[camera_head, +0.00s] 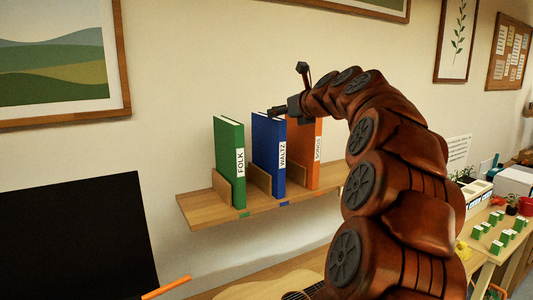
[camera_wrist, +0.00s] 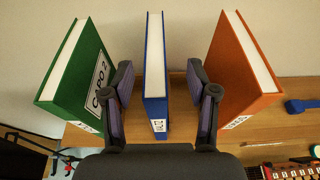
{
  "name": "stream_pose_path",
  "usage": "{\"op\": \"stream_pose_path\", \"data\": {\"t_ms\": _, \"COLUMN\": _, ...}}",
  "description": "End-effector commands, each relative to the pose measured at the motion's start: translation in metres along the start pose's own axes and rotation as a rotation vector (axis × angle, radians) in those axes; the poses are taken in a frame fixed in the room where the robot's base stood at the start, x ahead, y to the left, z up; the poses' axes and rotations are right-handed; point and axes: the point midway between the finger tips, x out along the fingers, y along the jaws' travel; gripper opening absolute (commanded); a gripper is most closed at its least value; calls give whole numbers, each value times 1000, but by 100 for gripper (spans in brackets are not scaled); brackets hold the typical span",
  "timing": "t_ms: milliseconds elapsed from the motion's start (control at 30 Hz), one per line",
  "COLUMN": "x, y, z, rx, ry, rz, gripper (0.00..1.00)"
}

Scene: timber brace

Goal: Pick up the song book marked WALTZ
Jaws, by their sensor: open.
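The blue song book (camera_head: 268,155) has a white spine label reading WALTZ. It stands upright on the wooden wall shelf (camera_head: 250,211), between the green FOLK book (camera_head: 228,160) and the orange SONGS book (camera_head: 305,150). My gripper (camera_head: 285,108) is at the top of the blue book, partly in front of the orange one. In the wrist view, the blue book (camera_wrist: 155,65) stands between my two spread fingers (camera_wrist: 160,80), with a visible gap on each side. The fingers are open and hold nothing. The lower part of the blue book's label is small in the wrist view.
Wooden dividers (camera_head: 221,187) stand between the books. In the wrist view, the green book (camera_wrist: 82,85) and orange book (camera_wrist: 240,75) flank my fingers closely. A guitar (camera_head: 270,288) lies below the shelf. A dark panel (camera_head: 80,240) is at lower left.

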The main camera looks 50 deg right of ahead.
Motion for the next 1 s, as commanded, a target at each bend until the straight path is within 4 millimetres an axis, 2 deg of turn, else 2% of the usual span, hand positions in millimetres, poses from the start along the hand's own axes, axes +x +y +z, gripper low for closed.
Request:
{"op": "stream_pose_path", "data": {"t_ms": 267, "x": 22, "y": 6, "z": -1, "rx": -3, "ry": 1, "rz": 8, "gripper": 58}}
{"op": "stream_pose_path", "data": {"t_ms": 567, "x": 58, "y": 5, "z": -6, "rx": -4, "ry": 0, "rz": 4, "gripper": 58}}
{"op": "stream_pose_path", "data": {"t_ms": 833, "x": 62, "y": 4, "z": -7, "rx": -3, "ry": 0, "rz": 2, "gripper": 58}}
{"op": "stream_pose_path", "data": {"t_ms": 1000, "x": 61, "y": 4, "z": -7, "rx": -3, "ry": 0, "rz": 2, "gripper": 41}}
